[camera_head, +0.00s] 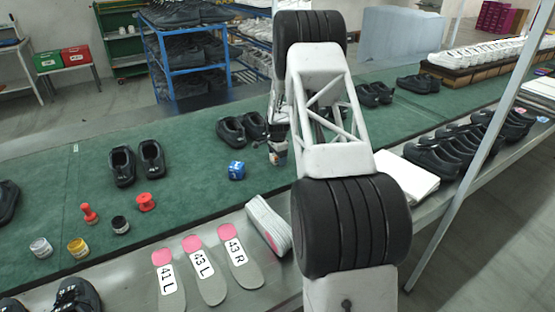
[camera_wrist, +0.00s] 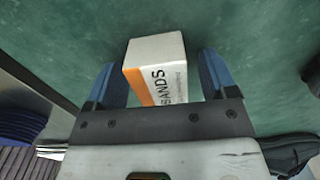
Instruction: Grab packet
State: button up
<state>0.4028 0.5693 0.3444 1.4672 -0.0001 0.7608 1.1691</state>
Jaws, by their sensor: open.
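A small white packet (camera_wrist: 157,70) with an orange stripe and dark lettering that seems to end in "BANDS" is between the fingers in the wrist view. It stands on the green surface. My gripper (camera_wrist: 160,62) is open, with one blue finger on each side of the packet. A narrow gap shows between the packet and the right finger; contact at the left finger is hard to tell. In the head view my gripper (camera_head: 277,155) is low over the green belt, and the packet there is small and partly hidden by it.
Labelled insoles (camera_head: 205,277) lie on the metal front ledge. White sheets (camera_head: 408,178) lie at right.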

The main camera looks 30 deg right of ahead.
dwell(0.4)
jog(key=c, duration=1)
jog(key=shift+r, duration=0.15)
jog(key=shift+c, duration=0.2)
jog(key=shift+r, duration=0.6)
notch_tip(320, 180, up, 2)
jog(key=s+a, duration=0.2)
jog(key=s, duration=0.3)
jog(key=s+a+r, duration=0.1)
jog(key=s+a, duration=0.1)
jog(key=s, duration=0.3)
jog(key=s+a, duration=0.2)
jog(key=s, duration=0.2)
jog(key=shift+s+a+r, duration=0.1)
jog(key=shift+s+r, duration=0.15)
jog(key=shift+s, duration=0.15)
